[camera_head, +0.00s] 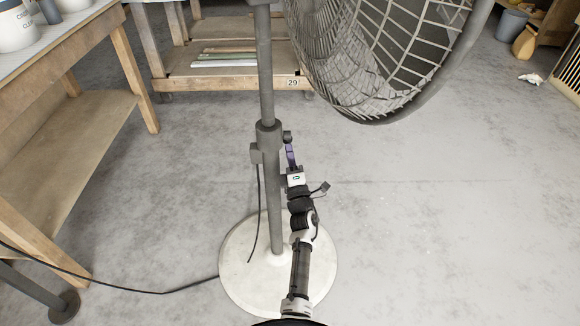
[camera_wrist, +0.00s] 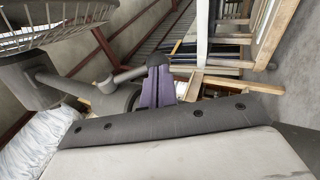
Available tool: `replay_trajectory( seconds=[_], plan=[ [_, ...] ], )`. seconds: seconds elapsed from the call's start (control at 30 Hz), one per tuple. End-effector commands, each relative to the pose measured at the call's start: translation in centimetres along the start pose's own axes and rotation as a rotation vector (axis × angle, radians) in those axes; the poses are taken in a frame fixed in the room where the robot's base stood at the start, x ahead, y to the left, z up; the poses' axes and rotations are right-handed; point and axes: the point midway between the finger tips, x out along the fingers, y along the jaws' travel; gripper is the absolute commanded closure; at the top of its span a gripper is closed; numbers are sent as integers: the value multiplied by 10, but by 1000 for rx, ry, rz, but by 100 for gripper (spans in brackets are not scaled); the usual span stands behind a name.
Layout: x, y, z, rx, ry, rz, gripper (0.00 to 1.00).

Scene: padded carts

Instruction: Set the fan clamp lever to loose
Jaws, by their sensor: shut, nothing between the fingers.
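The grey fan clamp (camera_head: 268,140) sits partway up the fan's pole (camera_head: 266,80) in the head view. Its short dark lever (camera_head: 287,136) sticks out on the right side of the clamp. In the wrist view the lever (camera_wrist: 129,74) runs from the clamp toward my fingers. My gripper (camera_head: 291,152), with purple fingers, is just below the lever in the head view. In the wrist view my gripper (camera_wrist: 158,72) is shut and empty, its tips close beside the lever's end. I cannot tell whether they touch.
The caged fan head (camera_head: 385,60) hangs above right of my arm. The pole stands on a round white base (camera_head: 240,270). A black cable (camera_head: 170,290) crosses the floor. A wooden workbench (camera_head: 85,130) stands left and a cart (camera_head: 215,80) behind.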

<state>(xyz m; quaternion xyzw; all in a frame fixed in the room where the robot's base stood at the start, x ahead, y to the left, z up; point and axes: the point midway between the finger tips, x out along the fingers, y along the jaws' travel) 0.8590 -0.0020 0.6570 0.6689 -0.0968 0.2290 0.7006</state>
Motion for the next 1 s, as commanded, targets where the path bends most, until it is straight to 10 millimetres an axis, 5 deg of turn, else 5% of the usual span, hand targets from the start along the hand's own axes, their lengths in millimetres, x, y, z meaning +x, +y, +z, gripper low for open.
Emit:
replay_trajectory(
  seconds=[1.0],
  plan=[
    [26, -5, 5, 1, 0, -3, 100]
  ],
)
